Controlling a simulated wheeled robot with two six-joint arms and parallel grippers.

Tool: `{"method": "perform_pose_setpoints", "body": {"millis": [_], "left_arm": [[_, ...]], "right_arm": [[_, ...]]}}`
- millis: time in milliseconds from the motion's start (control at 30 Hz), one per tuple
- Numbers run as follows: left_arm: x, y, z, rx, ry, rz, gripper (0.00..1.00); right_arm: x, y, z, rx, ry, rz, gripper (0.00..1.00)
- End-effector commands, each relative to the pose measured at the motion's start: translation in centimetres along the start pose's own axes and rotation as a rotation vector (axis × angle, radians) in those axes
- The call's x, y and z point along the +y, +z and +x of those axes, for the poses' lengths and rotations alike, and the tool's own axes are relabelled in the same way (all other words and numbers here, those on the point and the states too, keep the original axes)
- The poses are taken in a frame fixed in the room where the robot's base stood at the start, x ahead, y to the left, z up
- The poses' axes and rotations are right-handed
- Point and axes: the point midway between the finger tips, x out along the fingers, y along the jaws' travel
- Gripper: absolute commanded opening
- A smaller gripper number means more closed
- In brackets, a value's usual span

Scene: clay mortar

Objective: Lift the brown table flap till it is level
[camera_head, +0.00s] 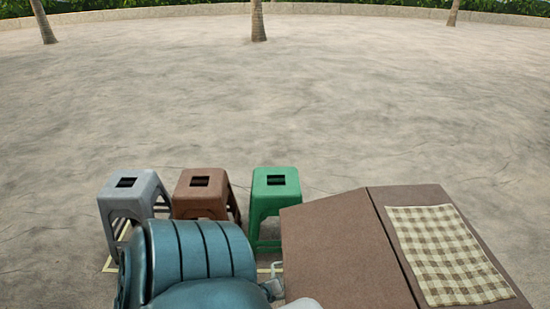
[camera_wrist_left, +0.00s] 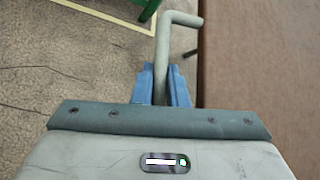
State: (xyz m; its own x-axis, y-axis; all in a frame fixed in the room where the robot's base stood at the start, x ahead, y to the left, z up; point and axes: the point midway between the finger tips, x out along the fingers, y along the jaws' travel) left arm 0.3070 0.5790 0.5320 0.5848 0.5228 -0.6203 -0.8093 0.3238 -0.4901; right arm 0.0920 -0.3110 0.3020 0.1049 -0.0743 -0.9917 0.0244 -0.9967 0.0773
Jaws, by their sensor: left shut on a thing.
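The brown table flap (camera_head: 340,245) is the left part of the brown table in the head view. It joins the table top (camera_head: 385,205) along a seam, and its far edge slopes down to the left, so it looks tilted a little below the top. A grey bent handle (camera_head: 277,267) shows by the flap's left edge. My left gripper (camera_wrist_left: 162,80) is shut on this handle (camera_wrist_left: 182,18) in the left wrist view, with a blue jaw on each side. The flap's brown surface (camera_wrist_left: 262,70) fills the right of that view. My right gripper is not in view.
A grey stool (camera_head: 135,190), a brown stool (camera_head: 203,193) and a green stool (camera_head: 272,195) stand in a row left of the table. A checked cloth (camera_head: 447,255) lies on the table top. The ground beyond is open, with several tree trunks far off.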

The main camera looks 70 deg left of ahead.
Motion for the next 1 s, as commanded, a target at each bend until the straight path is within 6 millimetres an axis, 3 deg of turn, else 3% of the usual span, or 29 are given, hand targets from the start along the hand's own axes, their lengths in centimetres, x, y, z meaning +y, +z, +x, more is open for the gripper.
{"method": "perform_pose_setpoints", "body": {"millis": [467,1000], "left_arm": [[-1.1,3.2,-3.1,-0.002,0.034,0.032,0.0],[-3.6,7.5,-7.5,-0.001,0.032,0.03,0.0]], "right_arm": [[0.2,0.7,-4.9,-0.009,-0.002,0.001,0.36],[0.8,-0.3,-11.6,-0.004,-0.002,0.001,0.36]]}}
